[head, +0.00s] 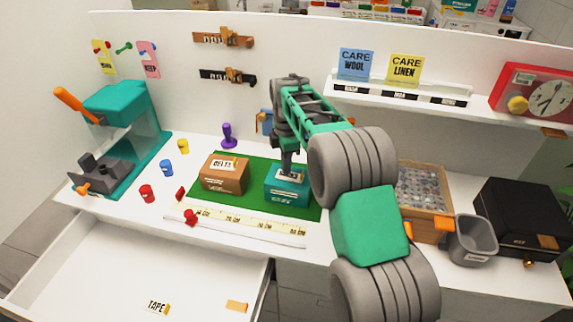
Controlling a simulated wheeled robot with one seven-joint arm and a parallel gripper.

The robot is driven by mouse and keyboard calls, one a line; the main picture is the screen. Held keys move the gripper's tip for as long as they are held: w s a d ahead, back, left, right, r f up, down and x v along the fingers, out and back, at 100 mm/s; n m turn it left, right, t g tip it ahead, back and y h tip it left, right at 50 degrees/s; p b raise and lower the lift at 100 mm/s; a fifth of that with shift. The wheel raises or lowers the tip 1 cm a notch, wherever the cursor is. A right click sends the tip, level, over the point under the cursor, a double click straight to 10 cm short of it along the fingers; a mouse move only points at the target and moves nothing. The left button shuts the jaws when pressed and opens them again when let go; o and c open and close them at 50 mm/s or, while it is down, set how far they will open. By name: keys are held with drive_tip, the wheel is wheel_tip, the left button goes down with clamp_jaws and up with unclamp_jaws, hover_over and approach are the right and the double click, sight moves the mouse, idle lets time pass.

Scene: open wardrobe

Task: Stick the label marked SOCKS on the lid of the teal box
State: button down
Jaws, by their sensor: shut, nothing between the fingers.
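The teal box (283,195) stands on the green mat (248,210), right of a brown box (224,182) with a label reading BELTS on its lid. My gripper (287,173) is shut and points down at the lid of the teal box, its tips at or just above the lid. A pale label with dark marks (297,174) shows on the lid beside the fingertips. The gripper covers part of it, and I cannot read the word. Whether the fingertips touch the label is too small to tell.
A ruler strip (250,225) lies along the mat's front edge. An open drawer (120,270) at front left holds a TAPE label (158,307). A wooden tray (425,190), a grey bin (474,240) and a black box (520,215) stand at right. A teal press (120,105) stands at left.

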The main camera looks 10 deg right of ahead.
drive_tip(key=shift+f+b, duration=0.35)
drive_tip(key=shift+f, duration=0.4)
drive_tip(key=shift+r, duration=0.1)
wheel_tip(320, 180, up, 7)
drive_tip(key=p, duration=0.5)
idle(0.4)
